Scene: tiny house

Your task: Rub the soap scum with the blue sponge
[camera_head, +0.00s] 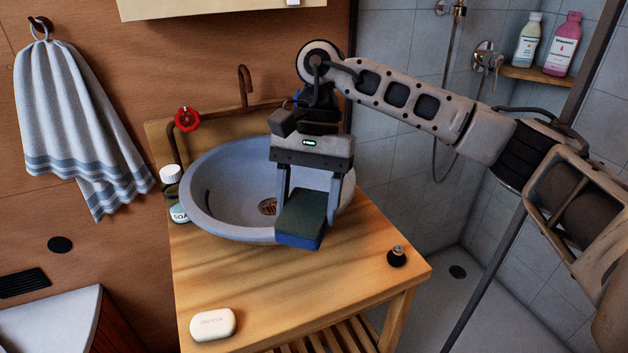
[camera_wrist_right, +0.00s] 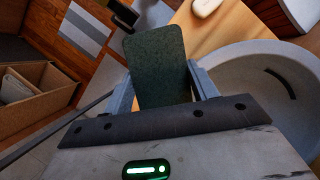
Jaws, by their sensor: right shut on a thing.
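The blue sponge (camera_head: 301,224) has a dark green top and a blue lower side. My right gripper (camera_head: 308,200) is shut on it and holds it over the front right rim of the round grey basin (camera_head: 200,215). I cannot tell whether the sponge touches the rim. In the right wrist view the sponge's dark green face (camera_wrist_right: 157,65) sits between the fingers, with the basin (camera_wrist_right: 245,75) on the right. I cannot make out the soap scum in either view; the gripper and sponge hide part of the basin. My left gripper is not in view.
The basin stands on a wooden counter (camera_head: 240,275). A soap bottle (camera_head: 178,212) stands at its left, a white soap bar (camera_head: 212,323) at the front, and a small black stopper (camera_head: 397,256) at the right. A red tap wheel (camera_head: 187,119) is behind. The counter's front middle is clear.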

